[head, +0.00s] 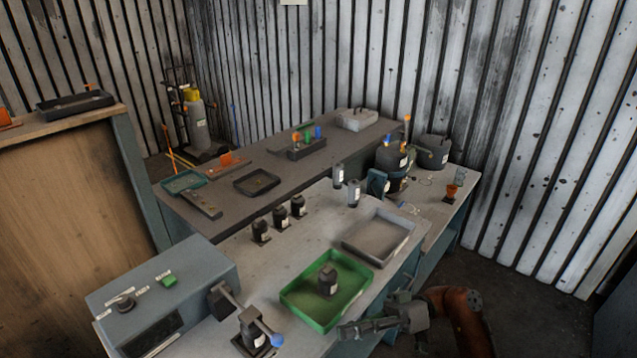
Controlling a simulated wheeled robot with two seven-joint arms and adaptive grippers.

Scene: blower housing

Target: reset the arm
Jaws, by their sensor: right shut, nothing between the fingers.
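My right gripper (362,329) is at the lower right in the head view, just beyond the front right corner of the green tray (318,325). Its fingers point left and are shut, with nothing visible between them. My right arm (455,312) comes in from the bottom right, with an orange-brown link. A dark cylindrical part (328,280) stands in the green tray, apart from the gripper. My left gripper is not in the picture.
A grey tray (379,237) lies behind the green one. Several dark parts (280,218) stand on the bench. A grey control box (165,290) and a blue-knobbed lever device (254,330) are at the front left. Open floor (530,305) lies right of the bench.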

